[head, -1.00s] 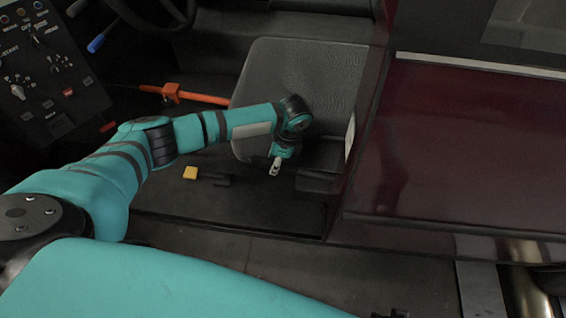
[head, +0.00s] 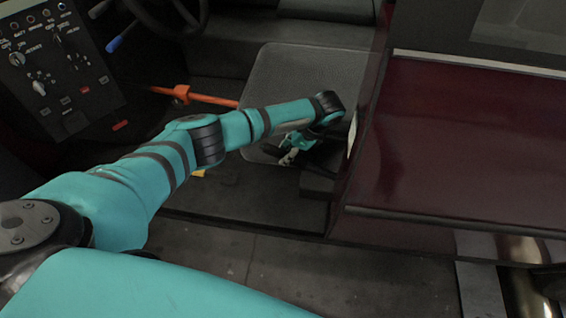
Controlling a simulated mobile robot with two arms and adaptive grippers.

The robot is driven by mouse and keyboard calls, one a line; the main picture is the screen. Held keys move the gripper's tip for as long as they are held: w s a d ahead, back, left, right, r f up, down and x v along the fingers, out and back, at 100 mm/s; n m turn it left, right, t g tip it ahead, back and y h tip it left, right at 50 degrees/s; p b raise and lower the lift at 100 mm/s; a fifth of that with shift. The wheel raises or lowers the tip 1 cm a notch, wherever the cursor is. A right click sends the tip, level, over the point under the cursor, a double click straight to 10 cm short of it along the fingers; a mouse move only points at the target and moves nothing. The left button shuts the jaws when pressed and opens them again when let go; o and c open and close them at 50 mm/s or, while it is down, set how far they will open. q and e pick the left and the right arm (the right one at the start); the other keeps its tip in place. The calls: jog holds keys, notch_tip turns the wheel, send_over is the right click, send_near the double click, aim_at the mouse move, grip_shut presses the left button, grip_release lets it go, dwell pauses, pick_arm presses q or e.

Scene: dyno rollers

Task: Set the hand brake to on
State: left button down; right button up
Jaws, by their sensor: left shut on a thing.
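My left gripper (head: 288,158) is small in the head view, at the front right of the seat and pointing down and left. It is shut on a dark part beside the seat, which I take to be the hand brake lever. The lever's outline blends into the dark seat side and floor, so its exact angle cannot be told. My left arm reaches across from the left and covers part of this area. My right gripper is not in view.
The grey seat (head: 298,75) stands behind the gripper. A dark red panel (head: 460,150) borders it on the right. An orange bar (head: 205,98) lies left of the seat, near the control panel (head: 60,65). A yellow piece (head: 199,173) shows under my arm. The front floor is clear.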

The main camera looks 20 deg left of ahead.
pick_arm(q)
jog(key=shift+w+d+r, duration=0.1)
jog(key=shift+w+r, duration=0.05)
jog(key=shift+r, duration=0.15)
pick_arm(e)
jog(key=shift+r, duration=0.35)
pick_arm(q)
jog(key=c, duration=1)
grip_release()
jog(key=shift+d, duration=0.1)
jog(key=shift+f, duration=0.1)
notch_tip(320, 180, up, 10)
jog(key=shift+r, duration=0.1)
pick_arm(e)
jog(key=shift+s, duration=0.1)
